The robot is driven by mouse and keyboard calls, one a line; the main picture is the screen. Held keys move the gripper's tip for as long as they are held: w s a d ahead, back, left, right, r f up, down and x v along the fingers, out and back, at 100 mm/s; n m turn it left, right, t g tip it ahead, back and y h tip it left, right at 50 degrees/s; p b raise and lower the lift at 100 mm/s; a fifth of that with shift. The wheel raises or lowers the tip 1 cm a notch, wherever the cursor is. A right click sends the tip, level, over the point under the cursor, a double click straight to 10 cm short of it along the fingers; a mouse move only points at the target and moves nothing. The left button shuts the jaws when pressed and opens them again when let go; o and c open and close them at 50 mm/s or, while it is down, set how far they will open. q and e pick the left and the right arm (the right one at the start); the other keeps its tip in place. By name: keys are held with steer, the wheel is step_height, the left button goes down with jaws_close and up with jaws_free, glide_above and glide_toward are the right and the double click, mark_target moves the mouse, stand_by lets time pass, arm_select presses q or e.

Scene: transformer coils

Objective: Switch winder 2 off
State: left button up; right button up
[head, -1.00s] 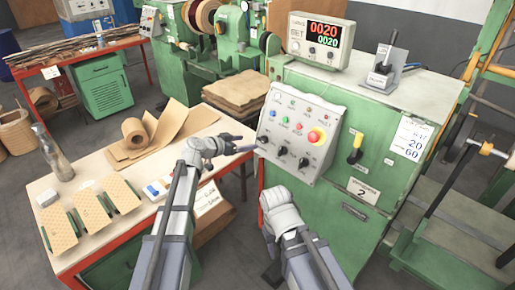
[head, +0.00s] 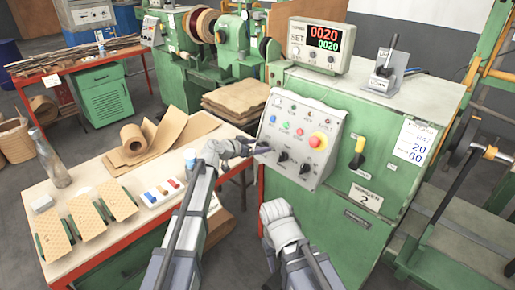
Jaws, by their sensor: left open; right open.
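Winder 2 is the green cabinet (head: 335,205) right of centre, with a plate (head: 365,197) marked 2. Its grey sloping control panel (head: 300,135) carries small lamps and buttons, a red emergency button on yellow (head: 318,140) and a lower row of black knobs (head: 283,156). A yellow-handled switch (head: 358,150) stands on the cabinet front beside the panel. My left gripper (head: 258,148) is open at the panel's left edge, its fingertips near the leftmost knob; contact cannot be told. My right gripper (head: 275,212) is open, low in front of the cabinet; its fingertips are hard to make out.
A counter box (head: 318,45) on the cabinet reads 0020 in red and green. A grey stand (head: 386,75) is beside it. The worktable (head: 95,255) at left holds perforated boards, brown paper, a bottle and coloured pieces. A yellow-green frame (head: 485,80) stands at right.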

arm_select(q)
steer(key=shift+c, duration=0.4)
jaws_close()
stand_by(0.4)
steer(key=n, duration=0.4)
steer(key=shift+a+n, duration=0.15)
steer(key=shift+n, duration=0.25)
steer(key=n, duration=0.4)
steer(key=shift+f+n, duration=0.1)
steer(key=shift+n, duration=0.2)
steer(key=n, duration=0.4)
steer(key=shift+a, duration=0.1)
steer(key=shift+f+n+b, duration=0.15)
steer(key=shift+n+b, duration=0.2)
steer(key=shift+n, duration=2.05)
